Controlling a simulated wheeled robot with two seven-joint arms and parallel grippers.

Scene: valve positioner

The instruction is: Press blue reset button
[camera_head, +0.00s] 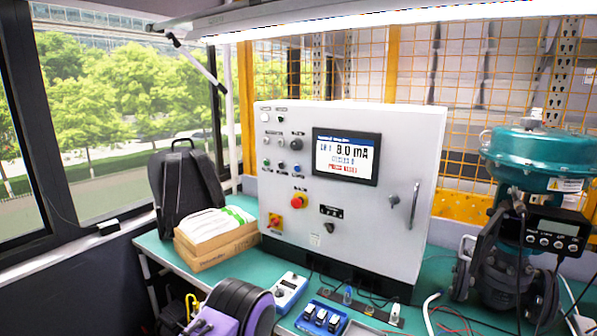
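The white control box (347,215) stands on the green bench. A small blue button (297,169) is at the right end of the lower row of round controls, left of the screen. A green button (267,162) is at the left end of that row. The lit screen (346,156) reads about 8.0 mA, with a cycles line and a small red line that is hard to read. Nothing covers the blue button. Neither of my grippers is in view.
A purple and black rounded object (240,305), a blue-white meter (289,291) and cardboard boxes (216,243) are in front. A teal valve actuator (535,155) stands right.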

